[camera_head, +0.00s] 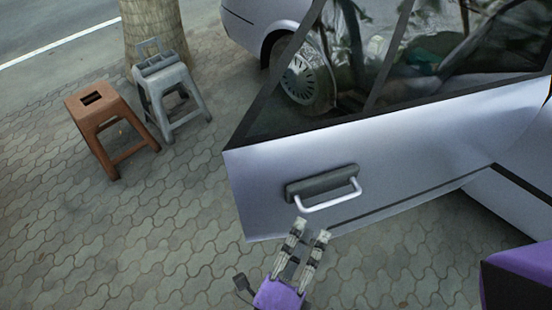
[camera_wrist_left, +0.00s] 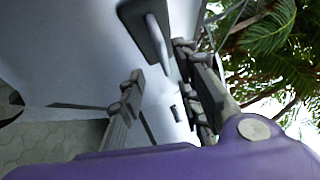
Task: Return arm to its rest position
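My left gripper (camera_head: 311,229) is open, with its two fingers apart, just below the car door's handle in the head view. The silver bar handle (camera_head: 331,198) sits on a dark grey mount on the open car door (camera_head: 420,150). In the left wrist view, my left gripper (camera_wrist_left: 160,62) shows a finger on each side, and the handle (camera_wrist_left: 158,45) appears near the gap between the fingertips. I see nothing held. I cannot tell whether a fingertip touches the handle. My right gripper is in neither view.
A brown stool (camera_head: 108,128) and a grey stool (camera_head: 172,95) stand on the paving by a tree trunk (camera_head: 152,30) at the upper left. The car body (camera_head: 262,18) is behind the door. Paving (camera_head: 150,235) left of the door is clear.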

